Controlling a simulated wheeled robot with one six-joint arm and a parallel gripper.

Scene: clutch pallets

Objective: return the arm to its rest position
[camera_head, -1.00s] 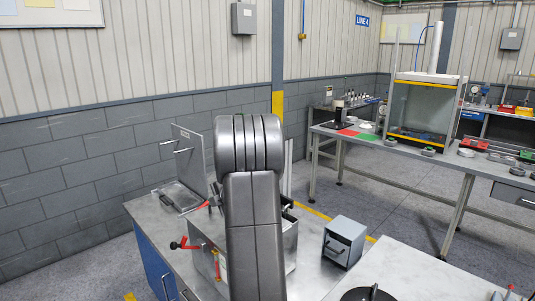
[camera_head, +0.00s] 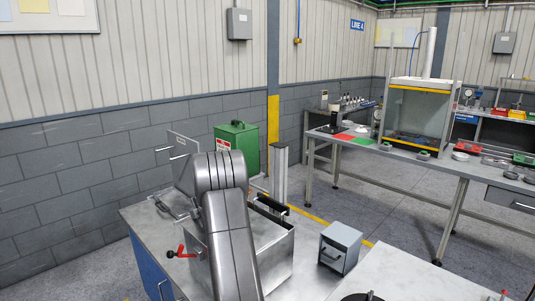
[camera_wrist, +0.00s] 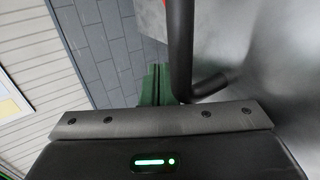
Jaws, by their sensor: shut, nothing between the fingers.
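My arm (camera_head: 226,225) rises at the bottom middle of the head view, with its grey rounded joint on top, in front of the bench. It hides my gripper in that view. In the wrist view the dark body of my gripper (camera_wrist: 160,122) fills the bottom edge, with a grey screwed plate and a green light. It is shut and nothing shows held in it. A dark bent bar (camera_wrist: 182,55) stands close past the plate, beside a blurred grey metal surface. I cannot tell whether the bar touches the gripper.
Behind my arm are an open metal tank (camera_head: 275,262), a red-handled valve (camera_head: 182,252) and a green box (camera_head: 237,146). A small grey box (camera_head: 341,246) sits to the right on the bench. A long worktable (camera_head: 410,158) stands at the back right, with open floor before it.

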